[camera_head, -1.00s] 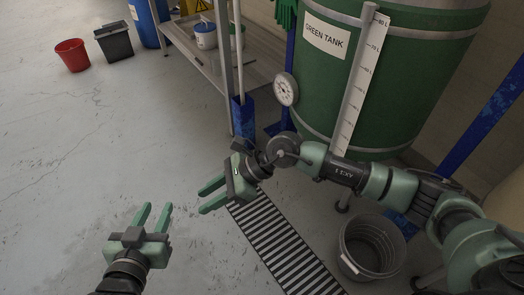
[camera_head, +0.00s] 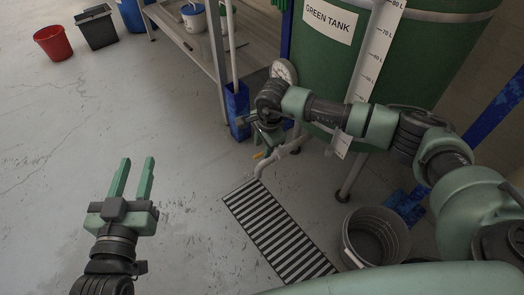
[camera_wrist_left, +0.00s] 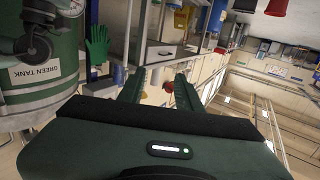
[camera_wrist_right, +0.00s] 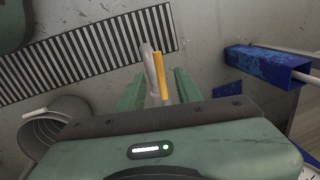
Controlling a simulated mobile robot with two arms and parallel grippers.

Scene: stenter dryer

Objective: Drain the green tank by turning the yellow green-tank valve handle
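The green tank (camera_head: 432,62), labelled GREEN TANK, stands at the upper right of the head view. A pale drain pipe (camera_head: 288,147) comes out low below it, with the yellow valve handle (camera_head: 258,155) near its end. My right gripper (camera_head: 262,137) is at the handle, partly hidden by its own wrist. In the right wrist view the yellow handle (camera_wrist_right: 161,66) shows between the two open fingers (camera_wrist_right: 159,80), with a gap on each side. Contact is not visible. My left gripper (camera_head: 138,162) is open and empty above bare floor, away from the tank.
A striped floor grate (camera_head: 278,228) lies below the pipe end. A grey bucket (camera_head: 347,235) stands right of it. A blue post holder (camera_head: 236,112) and a metal table (camera_head: 196,48) stand behind the valve.

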